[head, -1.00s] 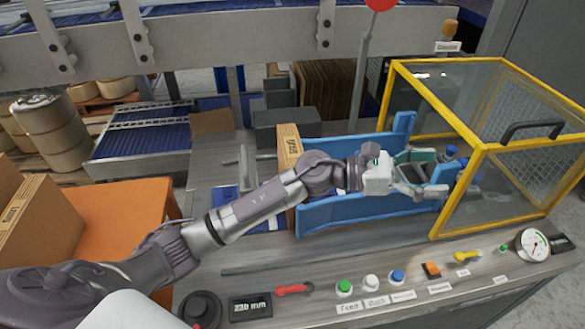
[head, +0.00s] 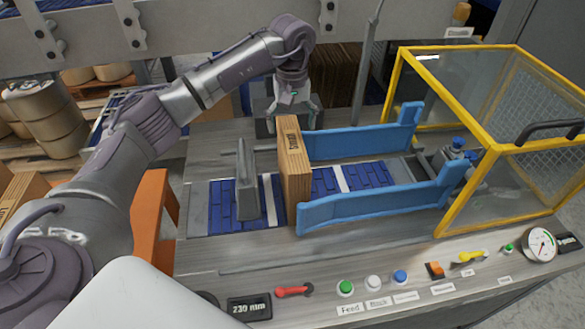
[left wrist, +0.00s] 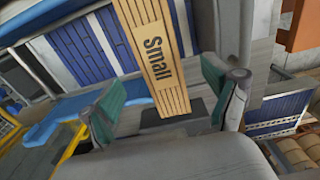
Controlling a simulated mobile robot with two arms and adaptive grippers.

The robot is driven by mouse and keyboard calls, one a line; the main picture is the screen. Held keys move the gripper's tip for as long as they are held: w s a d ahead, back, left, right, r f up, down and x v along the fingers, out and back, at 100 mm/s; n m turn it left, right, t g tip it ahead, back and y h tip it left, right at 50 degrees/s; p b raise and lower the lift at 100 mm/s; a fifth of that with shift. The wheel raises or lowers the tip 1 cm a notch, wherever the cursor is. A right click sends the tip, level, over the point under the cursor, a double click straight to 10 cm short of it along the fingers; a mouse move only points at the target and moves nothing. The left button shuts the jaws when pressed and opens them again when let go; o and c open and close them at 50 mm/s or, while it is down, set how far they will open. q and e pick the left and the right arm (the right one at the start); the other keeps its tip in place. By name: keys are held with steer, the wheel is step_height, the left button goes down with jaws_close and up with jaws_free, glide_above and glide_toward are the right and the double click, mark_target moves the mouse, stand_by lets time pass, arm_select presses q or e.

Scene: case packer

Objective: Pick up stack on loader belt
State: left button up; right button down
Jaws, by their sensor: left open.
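The stack (head: 293,160) is a set of flat brown cardboard blanks standing on edge on the blue loader belt (head: 328,181). Its narrow edge carries dark lettering. My left gripper (head: 291,112) is open, just behind and above the stack's far end in the head view. My right gripper is not in view.
Blue guide rails (head: 380,200) flank the belt to the right of the stack. A grey upright plate (head: 247,178) stands left of it. A yellow-framed clear guard (head: 470,140) is at the right. A control panel with buttons (head: 372,283) runs along the front.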

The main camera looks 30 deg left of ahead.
mark_target(292, 141)
arm_select(q)
step_height(292, 141, down, 3)
steer(key=shift+f, duration=0.2)
step_height(292, 141, down, 5)
steer(key=shift+d+r+p, duration=0.1)
steer(key=shift+p, duration=1.15)
steer(key=shift+f, duration=0.25)
jaws_close()
